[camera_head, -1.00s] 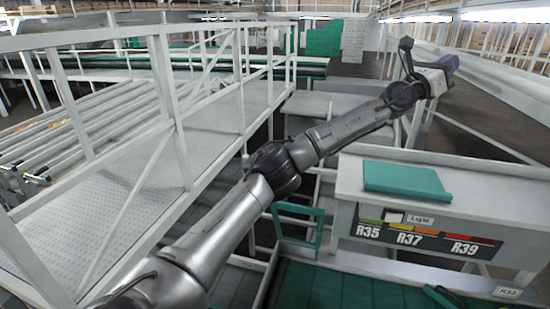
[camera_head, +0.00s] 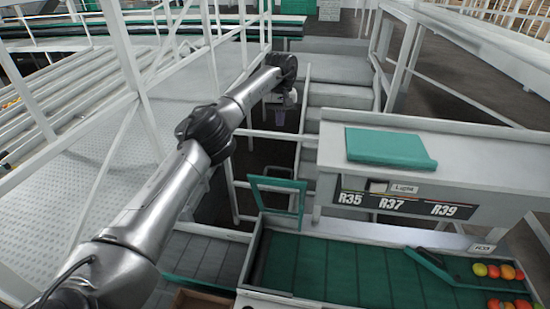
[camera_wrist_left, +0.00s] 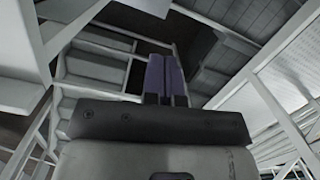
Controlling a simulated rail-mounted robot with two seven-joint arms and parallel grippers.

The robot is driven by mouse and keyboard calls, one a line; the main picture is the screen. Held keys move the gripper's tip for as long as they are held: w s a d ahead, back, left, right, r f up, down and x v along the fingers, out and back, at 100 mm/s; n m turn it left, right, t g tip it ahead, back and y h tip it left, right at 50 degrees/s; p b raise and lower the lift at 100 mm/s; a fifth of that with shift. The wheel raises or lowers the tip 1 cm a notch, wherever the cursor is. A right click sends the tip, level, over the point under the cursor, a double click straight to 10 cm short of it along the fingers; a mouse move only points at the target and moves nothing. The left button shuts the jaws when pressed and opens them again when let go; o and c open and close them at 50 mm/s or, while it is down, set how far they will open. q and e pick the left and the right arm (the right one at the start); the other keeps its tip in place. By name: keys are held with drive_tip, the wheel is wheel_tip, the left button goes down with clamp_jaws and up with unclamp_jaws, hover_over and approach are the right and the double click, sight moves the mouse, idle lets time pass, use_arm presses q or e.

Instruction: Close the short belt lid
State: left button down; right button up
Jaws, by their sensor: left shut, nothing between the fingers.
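A green-rimmed open frame (camera_head: 277,197) stands tilted up at the left end of the green belt (camera_head: 345,266); it looks like the short belt lid, raised. A flat green panel (camera_head: 390,147) lies on the grey housing above the belt; I cannot tell whether it is also a lid. My left gripper (camera_head: 279,118) points down beyond the frame, apart from it, near the grey steps. Its purple fingers (camera_wrist_left: 164,76) are shut and empty in the left wrist view. My right gripper is not in view.
The grey housing (camera_head: 440,165) with R35, R37 and R39 signs stands right of the frame. Several tomatoes (camera_head: 506,272) lie at the belt's right end. A white-railed walkway (camera_head: 85,180) runs along the left. Grey steps (camera_head: 338,95) are behind the gripper.

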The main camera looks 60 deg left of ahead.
use_arm(q)
drive_tip(key=s+d+f+m+p, duration=0.1)
drive_tip(key=d+f, duration=0.1)
drive_tip(key=f, duration=0.4)
drive_tip(key=s+d+f+m+p, duration=0.1)
drive_tip(key=s+f, duration=0.1)
drive_tip(key=f, duration=0.4)
drive_tip(key=shift+s+d+p, duration=0.25)
drive_tip(key=shift+d+p, duration=0.1)
drive_tip(key=shift+p, duration=0.05)
drive_tip(key=shift+d, duration=0.1)
